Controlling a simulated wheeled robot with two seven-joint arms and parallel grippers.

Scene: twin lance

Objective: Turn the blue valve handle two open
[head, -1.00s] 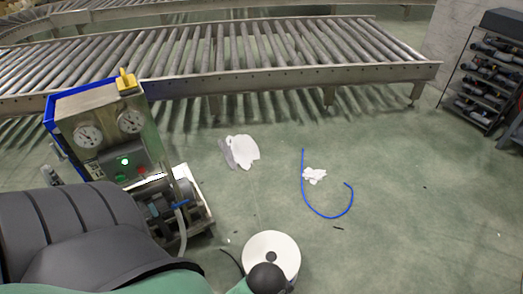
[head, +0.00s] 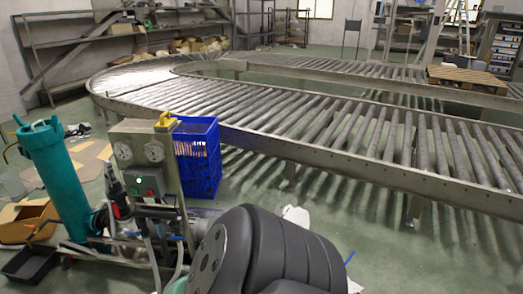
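A pump skid with a steel panel stands at the left in the head view. The panel (head: 163,183) carries two round gauges (head: 154,152), a control box with a green button (head: 147,183) and a yellow part on top. Low on the skid, a small blue piece (head: 177,238) shows beside the hoses and may be a valve handle. It is too small to tell its setting or which handle it is. A dark, bulky link of my own arm fills the bottom middle and hides part of the skid's right side. Neither gripper is in view.
A tall teal cylinder (head: 57,180) stands left of the panel. A blue crate (head: 197,158) stands behind it. A cardboard box (head: 27,222) and black tray (head: 30,264) lie at left. A roller conveyor (head: 330,150) runs behind. Green floor is open at the lower right.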

